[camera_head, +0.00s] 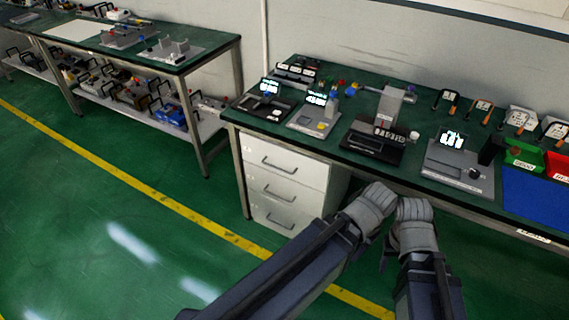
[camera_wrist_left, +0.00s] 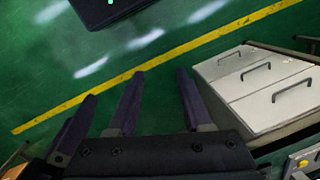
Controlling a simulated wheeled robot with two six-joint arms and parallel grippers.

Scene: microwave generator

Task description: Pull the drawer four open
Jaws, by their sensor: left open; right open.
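A white drawer cabinet (camera_head: 288,175) stands under the green workbench. Three closed drawer fronts with dark bar handles show, stacked one above another: the top (camera_head: 282,164), the middle (camera_head: 280,191) and the bottom (camera_head: 275,218). Their labels are too small to read, so I cannot tell which is drawer four. The cabinet also shows at the right of the left wrist view (camera_wrist_left: 258,85). My left gripper (camera_wrist_left: 136,84) is open and empty over the floor, apart from the handles. My right gripper (camera_head: 387,248) is mostly hidden by my arms, right of the cabinet and apart from it.
The workbench (camera_head: 335,134) holds several small machines with screens, a blue mat (camera_head: 533,192) and green and red bins. Another bench (camera_head: 120,45) stands at the back left. The green floor before the drawers is clear, with a yellow line (camera_head: 170,202).

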